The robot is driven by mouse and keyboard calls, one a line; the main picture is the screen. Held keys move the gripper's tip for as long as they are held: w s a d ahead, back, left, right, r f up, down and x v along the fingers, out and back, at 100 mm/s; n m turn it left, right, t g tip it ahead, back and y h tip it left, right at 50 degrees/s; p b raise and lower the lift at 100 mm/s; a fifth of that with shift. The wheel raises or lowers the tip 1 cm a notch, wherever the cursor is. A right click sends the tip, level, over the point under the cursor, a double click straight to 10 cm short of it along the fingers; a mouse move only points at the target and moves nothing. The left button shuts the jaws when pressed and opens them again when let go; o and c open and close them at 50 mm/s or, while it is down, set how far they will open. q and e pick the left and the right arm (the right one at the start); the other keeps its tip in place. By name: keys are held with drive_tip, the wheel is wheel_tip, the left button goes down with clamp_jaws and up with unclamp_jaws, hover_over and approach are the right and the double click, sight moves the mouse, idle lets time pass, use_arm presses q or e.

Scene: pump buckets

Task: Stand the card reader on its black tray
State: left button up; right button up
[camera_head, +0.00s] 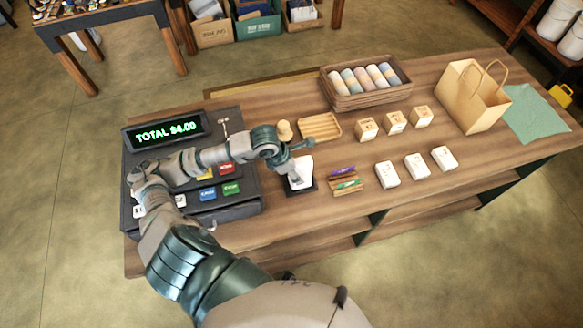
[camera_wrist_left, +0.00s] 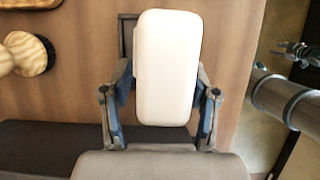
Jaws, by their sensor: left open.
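The white card reader (camera_head: 303,170) is at the black tray (camera_head: 300,190) near the front edge of the counter. It looks upright or slightly tilted; its base is partly hidden, so I cannot tell how it rests. My left gripper (camera_head: 298,150) is at the reader's top in the head view. In the left wrist view the reader (camera_wrist_left: 166,68) stands between the two open fingers of the left gripper (camera_wrist_left: 162,108). Part of the tray's dark rim (camera_wrist_left: 126,38) shows behind it. Mechanical parts at the right of that view may be my right arm; its gripper state is unclear.
The cash register (camera_head: 230,205) stands left of the reader. A wooden stamp (camera_head: 285,130) and a slatted wooden tray (camera_head: 320,127) are behind. Purple and green markers (camera_head: 346,183) and white boxes (camera_head: 388,174) lie to the right. A paper bag (camera_head: 470,98) stands farther right.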

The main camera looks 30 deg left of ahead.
use_arm(q)
drive_tip(key=shift+d+r, duration=0.1)
drive_tip(key=shift+r, duration=0.2)
drive_tip(key=b+v, duration=0.1)
drive_tip(key=v, duration=1)
drive_tip(key=shift+a+r, duration=0.3)
drive_tip(key=shift+a, duration=0.1)
use_arm(e)
drive_tip(key=shift+d+f, duration=0.6)
